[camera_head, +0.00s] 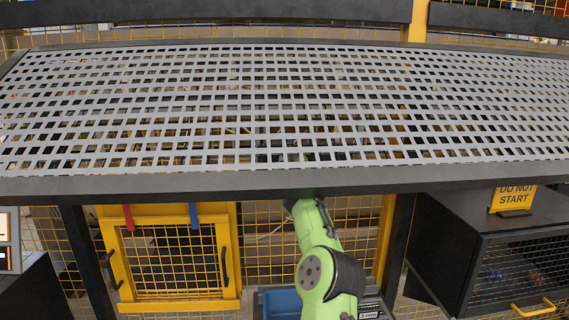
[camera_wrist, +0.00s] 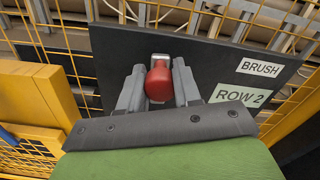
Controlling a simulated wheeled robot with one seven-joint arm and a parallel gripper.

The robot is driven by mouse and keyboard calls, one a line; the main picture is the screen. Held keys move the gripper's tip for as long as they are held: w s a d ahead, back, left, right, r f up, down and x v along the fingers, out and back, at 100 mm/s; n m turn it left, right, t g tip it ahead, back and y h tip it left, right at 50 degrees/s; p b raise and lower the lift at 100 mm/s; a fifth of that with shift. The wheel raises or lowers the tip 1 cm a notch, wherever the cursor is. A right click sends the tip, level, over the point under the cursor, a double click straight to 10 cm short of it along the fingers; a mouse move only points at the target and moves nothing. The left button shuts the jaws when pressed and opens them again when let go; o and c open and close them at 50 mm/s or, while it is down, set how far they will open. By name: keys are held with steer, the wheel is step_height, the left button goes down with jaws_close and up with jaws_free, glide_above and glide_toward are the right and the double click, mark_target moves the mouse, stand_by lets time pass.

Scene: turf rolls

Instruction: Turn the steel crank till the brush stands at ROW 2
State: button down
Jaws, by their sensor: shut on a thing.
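My gripper (camera_wrist: 159,72) is shut on a red knob (camera_wrist: 159,82) in the wrist view, one grey finger on each side of it. The knob stands in front of a dark panel (camera_wrist: 112,50). A small grey metal part shows just above the knob; the rest of the steel crank is hidden. On the panel to the right, a white label (camera_wrist: 260,67) reads BRUSH and a pale green plate (camera_wrist: 240,94) below it reads ROW 2. I cannot make out the brush itself. In the head view my gripper is hidden under the table's front edge.
A perforated grey table top (camera_head: 285,180) spans the head view above my green arm. Yellow mesh (camera_wrist: 280,20) lies behind the panel.

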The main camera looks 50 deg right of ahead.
steer(key=shift+s+d+m, duration=0.35)
steer(key=shift+s+m, duration=0.05)
steer(key=shift+m, duration=0.4)
steer(key=c, duration=0.8)
jaws_free()
